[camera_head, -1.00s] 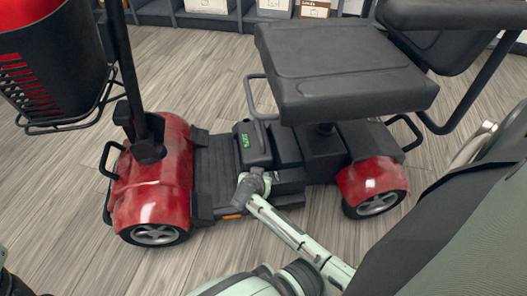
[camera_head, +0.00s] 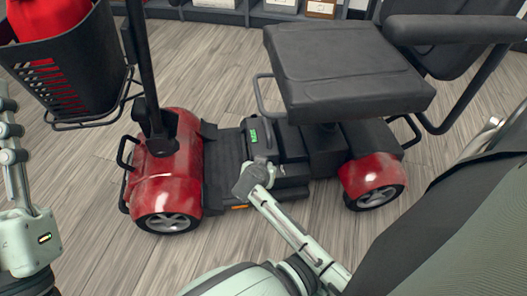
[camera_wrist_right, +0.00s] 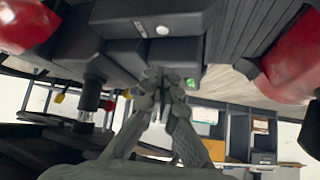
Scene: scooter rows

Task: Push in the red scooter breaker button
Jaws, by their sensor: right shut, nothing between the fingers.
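The red and black scooter stands side-on in the head view, with a red front cover (camera_head: 168,178), a black seat (camera_head: 345,70) and a black box with a green display (camera_head: 253,136) under the seat. My right gripper (camera_head: 246,182) is low beside this box, above the footboard's near edge. In the right wrist view my right gripper (camera_wrist_right: 160,76) is shut and empty, its tips close to the dark box (camera_wrist_right: 125,55). Whether they touch it, I cannot tell. A small red spot (camera_wrist_right: 108,104) shows left of the fingers; I cannot tell if it is the breaker button. My left gripper's fingers are not seen.
A black basket (camera_head: 70,75) holding something red hangs at the scooter's front, near my left arm. Shelves with cartons (camera_head: 321,8) stand behind. Wooden floor is clear in front of the scooter.

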